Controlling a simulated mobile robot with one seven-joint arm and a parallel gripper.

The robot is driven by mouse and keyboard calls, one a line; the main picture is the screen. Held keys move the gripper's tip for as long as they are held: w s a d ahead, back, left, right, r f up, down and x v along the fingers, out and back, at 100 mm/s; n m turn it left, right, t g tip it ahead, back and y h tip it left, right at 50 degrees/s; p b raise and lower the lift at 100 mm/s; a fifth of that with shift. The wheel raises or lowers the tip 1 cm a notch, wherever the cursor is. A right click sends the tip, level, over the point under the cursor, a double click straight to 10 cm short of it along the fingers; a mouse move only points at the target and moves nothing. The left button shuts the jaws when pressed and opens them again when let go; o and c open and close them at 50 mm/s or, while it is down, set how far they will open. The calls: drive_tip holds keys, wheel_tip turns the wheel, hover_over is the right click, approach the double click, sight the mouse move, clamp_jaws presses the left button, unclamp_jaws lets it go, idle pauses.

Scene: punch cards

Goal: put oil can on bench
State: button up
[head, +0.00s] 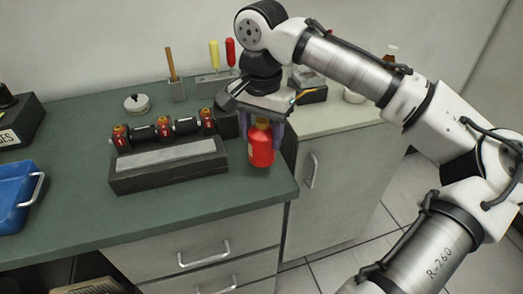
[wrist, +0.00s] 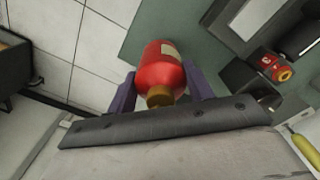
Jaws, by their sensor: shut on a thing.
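The oil can (head: 261,150) is red with a brass-coloured top and a pale label. My gripper (head: 264,135) points down and is shut on it, with a purple finger on each side. In the wrist view the oil can (wrist: 160,66) sits between the fingers (wrist: 163,84). The bench (head: 130,225) has a green top over drawers. The can appears upright at the bench's right front corner; I cannot tell whether its base touches the top. The bench top also shows in the wrist view (wrist: 200,25).
A blue tray (head: 15,190) is at far left. Yellow and red-handled tools (head: 222,58) stand behind. A lower cabinet (head: 330,160) adjoins on the right.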

sight(262, 153)
drive_tip(key=shift+f, duration=2.8)
drive_tip(key=shift+f, duration=0.1)
drive_tip(key=o, duration=1.1)
wheel_tip(262, 153, up, 12)
drive_tip(key=shift+r+b, duration=0.15)
drive_tip(key=shift+b, duration=0.2)
